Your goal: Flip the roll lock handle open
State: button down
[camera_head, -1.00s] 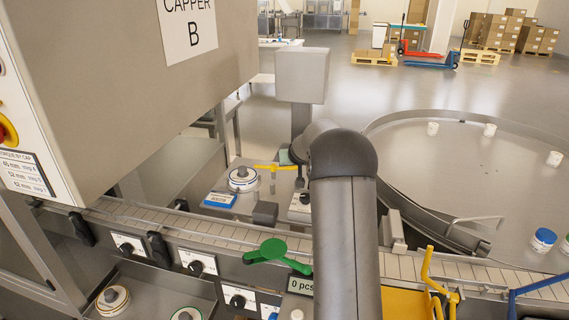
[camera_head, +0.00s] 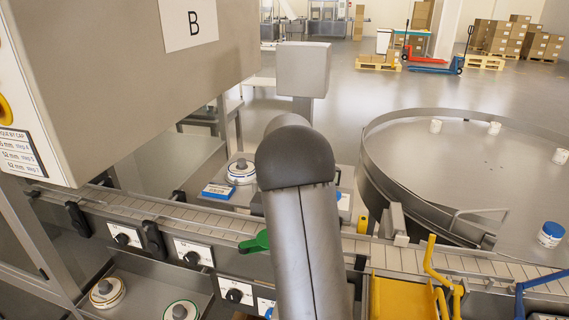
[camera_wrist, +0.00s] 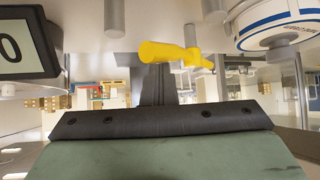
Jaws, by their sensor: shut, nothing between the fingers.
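A yellow lever handle with a rounded end (camera_wrist: 175,52) shows in the wrist view, which looks upside down. It is on a grey metal mount and lies roughly level across the picture. I take it for the roll lock handle. In the head view my arm hides that spot. My gripper (camera_wrist: 163,122) shows in the wrist view as a dark bar with a green pad. It is shut and empty, and the handle appears beyond it with a visible gap. In the head view the gripper is hidden behind my arm.
The head view shows a green handle (camera_head: 254,243), a conveyor (camera_head: 215,222), a round turntable (camera_head: 440,170) and a yellow chute (camera_head: 395,298).

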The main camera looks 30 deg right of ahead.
jog(key=shift+a+f+b, duration=0.2)
jog(key=shift+a+b, duration=0.35)
jog(key=shift+a, duration=0.3)
jog(key=shift+w+a+b, duration=0.2)
jog(key=shift+a+b, duration=0.2)
jog(key=shift+a, duration=0.2)
jog(key=shift+w+a, duration=0.1)
jog(key=shift+a, duration=0.15)
jog(key=shift+d+r, duration=0.3)
jog(key=shift+d, duration=0.1)
jog(key=s+d+r+p, duration=0.1)
jog(key=d+r, duration=0.1)
jog(key=d, duration=0.2)
jog(key=w+a+r, duration=0.1)
jog(key=a+r, duration=0.5)
jog(key=a, duration=0.1)
jog(key=shift+w+a+r+b, duration=0.15)
jog(key=shift+a+b, duration=0.1)
jog(key=shift+b, duration=0.15)
